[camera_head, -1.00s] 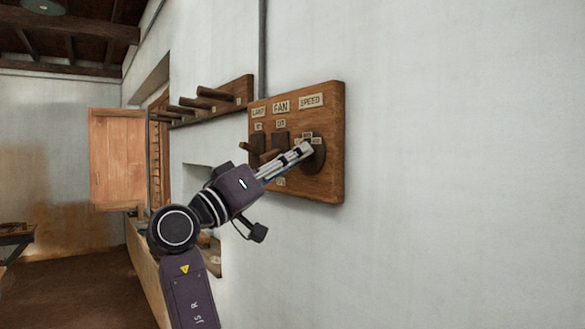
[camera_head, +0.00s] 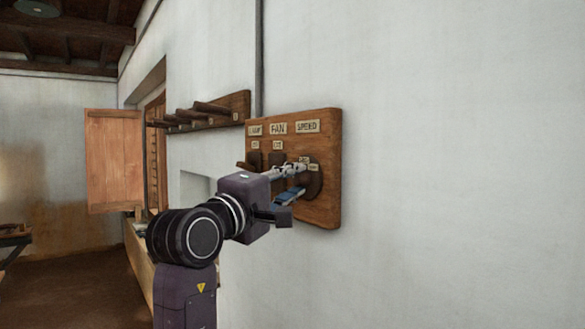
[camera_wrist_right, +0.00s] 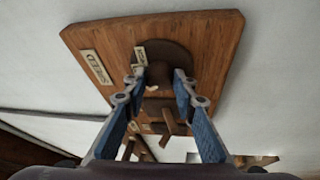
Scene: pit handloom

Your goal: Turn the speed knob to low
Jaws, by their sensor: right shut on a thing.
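The wooden switch panel (camera_head: 328,150) is fixed to the white wall, with LAMP, FAN and SPEED (camera_head: 307,126) labels along its top. The speed knob sits on a dark round disc (camera_head: 314,182) under the SPEED label, at the panel's right. My right gripper (camera_head: 300,181) is shut on the knob, one finger above the other. In the right wrist view the dark knob (camera_wrist_right: 158,74) lies between the two fingertips, and a small label (camera_wrist_right: 140,56) shows on the disc. The fingers hide part of the disc, so the setting cannot be read. My left gripper is out of view.
Lamp and fan switches (camera_head: 277,160) stick out just left of the knob. A peg rail (camera_head: 215,111) is on the wall further left, beyond it an open wooden shutter (camera_head: 114,160). The wall to the right of the panel is bare.

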